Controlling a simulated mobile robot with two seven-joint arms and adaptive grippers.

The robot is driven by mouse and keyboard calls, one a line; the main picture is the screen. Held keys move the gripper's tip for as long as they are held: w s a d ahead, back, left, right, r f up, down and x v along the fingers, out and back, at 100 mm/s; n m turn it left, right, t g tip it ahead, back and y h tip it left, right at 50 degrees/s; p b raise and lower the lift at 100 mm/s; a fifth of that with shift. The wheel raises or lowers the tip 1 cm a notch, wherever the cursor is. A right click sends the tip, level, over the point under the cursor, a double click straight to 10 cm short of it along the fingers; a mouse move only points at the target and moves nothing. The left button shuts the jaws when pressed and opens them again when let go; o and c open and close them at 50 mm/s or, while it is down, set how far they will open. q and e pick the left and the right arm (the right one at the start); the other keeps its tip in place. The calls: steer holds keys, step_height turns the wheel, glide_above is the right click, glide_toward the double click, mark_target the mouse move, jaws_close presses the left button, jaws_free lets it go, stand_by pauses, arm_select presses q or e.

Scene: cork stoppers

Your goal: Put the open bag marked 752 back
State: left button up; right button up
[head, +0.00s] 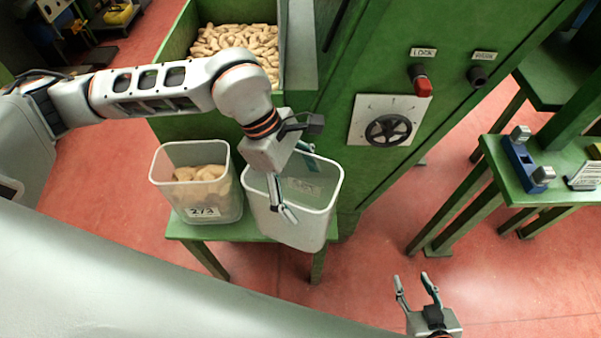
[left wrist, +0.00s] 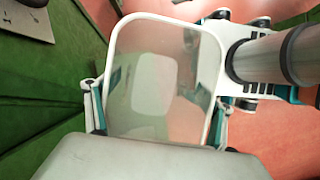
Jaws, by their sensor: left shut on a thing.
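The open bag is a translucent, stiff-looking container (head: 322,215) with a white rim. It is tilted and looks empty. A label shows faintly through it, but I cannot read its number. My left gripper (head: 294,180) is shut on it at the top, with the fingers on opposite sides. In the left wrist view the bag (left wrist: 155,28) shows between the fingers of the left gripper (left wrist: 155,112). In the head view it overlaps the right part of the green stand (head: 225,231); I cannot tell whether its base touches. My right gripper (head: 414,283) is open and empty above the floor.
A similar container (head: 170,190) marked 273, holding corks, stands close on the left of the green stand. Behind is a green hopper (head: 178,50) full of corks. A green machine with a handwheel (head: 388,130) rises to the right. A green bench (head: 560,160) stands farther right.

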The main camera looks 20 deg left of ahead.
mark_target(301, 158)
arm_select(q)
steer(key=w, duration=0.2)
steer(key=w+a, duration=0.1)
steer(key=w, duration=0.2)
steer(key=w+a, duration=0.1)
steer(key=w, duration=0.1)
steer(key=shift+w, duration=0.3)
step_height(301, 158, down, 2)
steer(key=shift+w+a+f, duration=0.1)
steer(key=shift+f, duration=0.05)
steer(key=shift+w+f, duration=0.2)
steer(key=shift+f, duration=2.25)
steer(key=o, duration=2.1)
steer(key=shift+c, duration=0.2)
steer(key=v, duration=1.2)
